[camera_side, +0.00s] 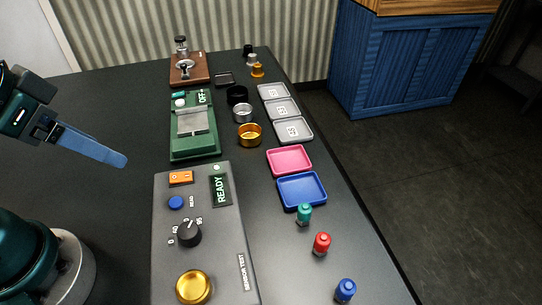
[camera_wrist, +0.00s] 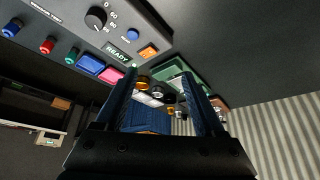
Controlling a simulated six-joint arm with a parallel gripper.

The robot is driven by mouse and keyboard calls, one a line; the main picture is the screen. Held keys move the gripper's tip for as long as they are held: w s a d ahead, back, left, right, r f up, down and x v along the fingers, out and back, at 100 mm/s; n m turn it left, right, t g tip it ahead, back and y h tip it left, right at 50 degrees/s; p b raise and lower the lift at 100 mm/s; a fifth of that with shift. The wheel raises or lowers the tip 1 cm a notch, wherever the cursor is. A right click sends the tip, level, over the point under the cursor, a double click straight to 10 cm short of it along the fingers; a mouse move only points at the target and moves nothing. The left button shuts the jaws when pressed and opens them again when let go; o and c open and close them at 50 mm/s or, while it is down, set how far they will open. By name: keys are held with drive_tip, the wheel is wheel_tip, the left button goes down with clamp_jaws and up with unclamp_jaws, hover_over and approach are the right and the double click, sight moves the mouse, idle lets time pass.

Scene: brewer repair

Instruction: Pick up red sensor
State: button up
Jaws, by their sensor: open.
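The red sensor (camera_side: 321,244) stands upright on the dark table near its right edge, between a green sensor (camera_side: 304,214) and a blue sensor (camera_side: 345,290). The red sensor also shows at the upper left of the wrist view (camera_wrist: 47,45). My gripper (camera_side: 122,161) is at the left of the side view, above the table and well apart from the sensors. In the wrist view its two blue fingers (camera_wrist: 166,80) are spread with nothing held between them.
The grey sensor test panel (camera_side: 215,250), with a knob and gold cup, lies between my gripper and the sensors. Blue (camera_side: 302,205) and pink (camera_side: 289,173) trays, a green device (camera_side: 195,152), metal rings and labelled grey trays (camera_side: 293,140) stand farther back.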

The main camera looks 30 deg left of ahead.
idle(0.3)
drive_tip(key=w+d+r+m+h, duration=0.2)
drive_tip(key=w+d+r+m, duration=0.2)
drive_tip(key=w+r+m, duration=0.15)
drive_tip(key=m+g+h, duration=0.2)
drive_tip(key=m+g, duration=0.3)
drive_tip(key=m, duration=0.7)
hover_over(322, 238)
drive_tip(key=a, duration=0.2)
wheel_tip(322, 238, down, 15)
drive_tip(key=shift+s+f, duration=0.1)
drive_tip(key=shift+x, duration=2.2)
drive_tip(key=shift+d+h, duration=0.1)
drive_tip(key=shift+h, duration=0.2)
clamp_jaws()
